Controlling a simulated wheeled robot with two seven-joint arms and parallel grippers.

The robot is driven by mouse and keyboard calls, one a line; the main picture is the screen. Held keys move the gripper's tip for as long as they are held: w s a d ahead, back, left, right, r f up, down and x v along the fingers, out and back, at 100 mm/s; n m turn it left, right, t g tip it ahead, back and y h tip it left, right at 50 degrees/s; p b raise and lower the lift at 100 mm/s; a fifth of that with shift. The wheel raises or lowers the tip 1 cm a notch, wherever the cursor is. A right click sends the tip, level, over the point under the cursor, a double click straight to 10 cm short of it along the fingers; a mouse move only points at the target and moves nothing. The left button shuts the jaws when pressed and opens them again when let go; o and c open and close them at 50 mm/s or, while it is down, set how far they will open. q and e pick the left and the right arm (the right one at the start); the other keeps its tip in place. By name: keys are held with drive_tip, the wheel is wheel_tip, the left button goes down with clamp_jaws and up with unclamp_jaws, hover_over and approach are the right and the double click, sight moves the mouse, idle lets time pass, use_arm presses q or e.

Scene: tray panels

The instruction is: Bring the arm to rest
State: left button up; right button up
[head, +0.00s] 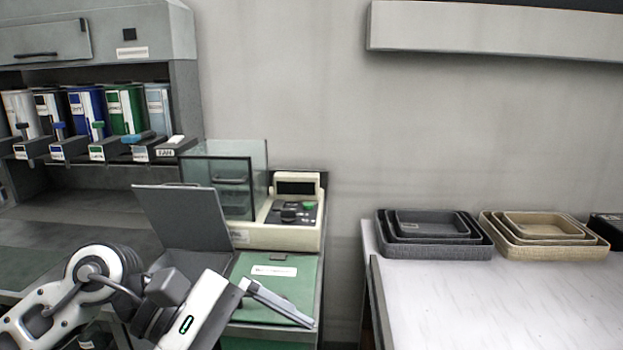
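My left arm comes in at the bottom left. Its gripper (300,316) reaches to the right over a green mat (284,269) on the left counter, with the fingers pointing right and slightly down. I see the fingers from the side, so I cannot tell if they are apart or closed. I see nothing clearly held in them. My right arm and gripper are not in view.
A cream device with a display (295,214) and a glass-sided box (231,180) stand behind the mat. A grey raised panel (185,217) is close behind my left arm. Grey trays (478,242) and tan trays (593,247) sit on the right table (480,310), whose front is clear.

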use_arm(q)
drive_tip(key=d+r+n+t+h, duration=0.1)
drive_tip(key=d+r+n+h, duration=0.3)
drive_tip(key=n+h, duration=0.6)
drive_tip(key=w+a+f+n+t+y, duration=0.4)
drive_tip(key=n+t, duration=0.6)
drive_tip(key=n, duration=0.6)
drive_tip(key=w+a+f+n+t+y, duration=0.25)
drive_tip(key=f+n+t+y, duration=0.2)
drive_tip(key=n+t, duration=0.8)
drive_tip(key=s+a+f+n+g+y, duration=0.1)
drive_tip(key=a+f+n+g+y, duration=0.1)
drive_tip(key=f+n+y, duration=0.35)
drive_tip(key=s+a+f+n+g+y, duration=0.1)
drive_tip(key=a+f+n+g+y, duration=0.15)
drive_tip(key=f+n, duration=0.5)
drive_tip(key=s+a+f+n+g+y, duration=0.2)
drive_tip(key=s+f+n+g, duration=0.4)
drive_tip(key=s+f+n, duration=0.3)
drive_tip(key=shift+s+f+n, duration=0.15)
drive_tip(key=shift+f+n, duration=0.2)
drive_tip(key=shift+f, duration=0.5)
